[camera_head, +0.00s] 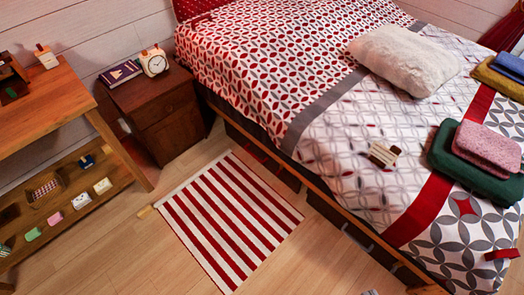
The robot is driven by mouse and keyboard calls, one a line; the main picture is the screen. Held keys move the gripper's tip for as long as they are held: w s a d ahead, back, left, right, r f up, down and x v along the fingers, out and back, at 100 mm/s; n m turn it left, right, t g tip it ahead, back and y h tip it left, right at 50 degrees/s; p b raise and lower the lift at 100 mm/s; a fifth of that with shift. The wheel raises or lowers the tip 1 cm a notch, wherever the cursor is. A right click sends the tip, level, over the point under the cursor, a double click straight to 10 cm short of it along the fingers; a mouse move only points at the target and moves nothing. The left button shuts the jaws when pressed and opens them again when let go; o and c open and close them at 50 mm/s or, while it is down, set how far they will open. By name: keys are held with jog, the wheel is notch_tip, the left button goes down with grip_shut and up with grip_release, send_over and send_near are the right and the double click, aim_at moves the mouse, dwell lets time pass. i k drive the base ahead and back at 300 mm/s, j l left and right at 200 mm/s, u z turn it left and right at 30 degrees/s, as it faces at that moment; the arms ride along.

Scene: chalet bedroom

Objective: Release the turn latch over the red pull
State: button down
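I cannot make out a turn latch or a red pull for certain. A small dark wooden piece (11,80) with a touch of red stands at the left edge on the wooden desk (50,98), partly cut off by the frame. A small white block with a wooden top (46,57) stands beside it. A small red item (502,254) lies on the bed at the lower right. My gripper is not recognisable in view; a small greyish tip at the bottom edge is too cut off to identify.
The bed (330,115) fills the right, with a pillow (405,60), folded textiles and a small striped block (383,155). A nightstand (165,110) holds a clock and book. Several small items sit on the desk's lower shelf. A striped rug (230,220) lies on clear floor.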

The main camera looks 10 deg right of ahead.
aim_at(281, 170)
jog(key=i+j, duration=0.4)
jog(key=i, duration=0.2)
jog(key=i+j+z, duration=0.1)
jog(key=i+j, duration=0.3)
jog(key=i, duration=0.2)
jog(key=i+j+z, duration=0.1)
jog(key=i+j, duration=0.35)
jog(key=i, duration=0.15)
